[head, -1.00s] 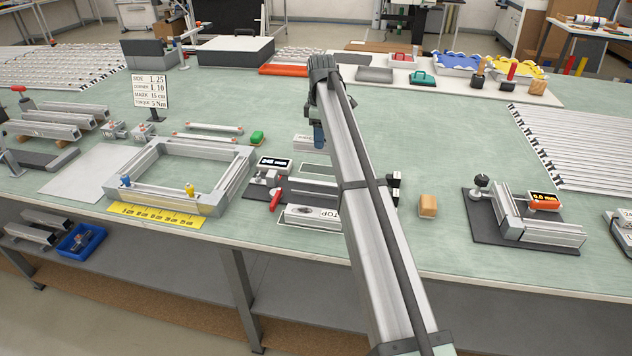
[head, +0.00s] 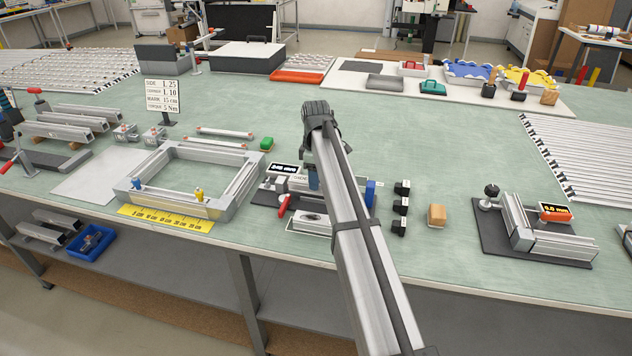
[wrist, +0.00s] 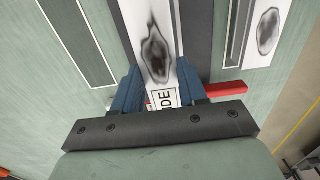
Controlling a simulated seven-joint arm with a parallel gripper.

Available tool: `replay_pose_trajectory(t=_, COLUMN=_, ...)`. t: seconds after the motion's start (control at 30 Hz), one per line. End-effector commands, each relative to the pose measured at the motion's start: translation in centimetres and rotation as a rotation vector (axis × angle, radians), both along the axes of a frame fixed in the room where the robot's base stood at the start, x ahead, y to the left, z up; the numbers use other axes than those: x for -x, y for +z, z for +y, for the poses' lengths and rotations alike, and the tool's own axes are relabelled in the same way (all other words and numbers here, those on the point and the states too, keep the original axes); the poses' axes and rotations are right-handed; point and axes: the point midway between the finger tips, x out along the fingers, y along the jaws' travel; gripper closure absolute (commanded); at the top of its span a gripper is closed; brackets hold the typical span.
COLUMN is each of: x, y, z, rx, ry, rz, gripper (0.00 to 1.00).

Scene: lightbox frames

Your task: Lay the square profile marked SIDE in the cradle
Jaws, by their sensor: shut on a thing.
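The pale square profile marked SIDE (wrist: 165,60) is between the blue fingers of my gripper (wrist: 157,95), which is shut on it; part of its label shows between the fingers. In the head view my gripper (head: 312,180) is low over the cradle fixture (head: 268,195), which has a dark base, a small display and a red lever. The wrist view shows the profile lined up between dark strips, with the red lever (wrist: 226,88) close beside the right finger. I cannot tell whether the profile touches the cradle floor. My arm hides the fixture's middle.
Another profile (head: 308,221) lies just in front of the fixture. A blue block (head: 370,193), several black blocks (head: 400,207) and a wooden block (head: 436,216) stand to the right. A square frame (head: 150,195) lies left. A white-outlined empty place (wrist: 68,40) shows in the wrist view.

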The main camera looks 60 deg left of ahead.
Motion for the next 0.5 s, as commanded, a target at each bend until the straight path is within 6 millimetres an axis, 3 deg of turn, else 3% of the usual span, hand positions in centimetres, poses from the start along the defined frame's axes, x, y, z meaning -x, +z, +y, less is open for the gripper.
replay_pose_trajectory(t=0.13, x=0.0, y=-1.6, z=0.0, rx=0.001, ry=0.000, rz=0.001, gripper=0.92)
replay_pose_trajectory(t=0.5, x=0.0, y=-1.9, z=0.0, rx=0.000, ry=0.000, rz=0.000, gripper=0.92)
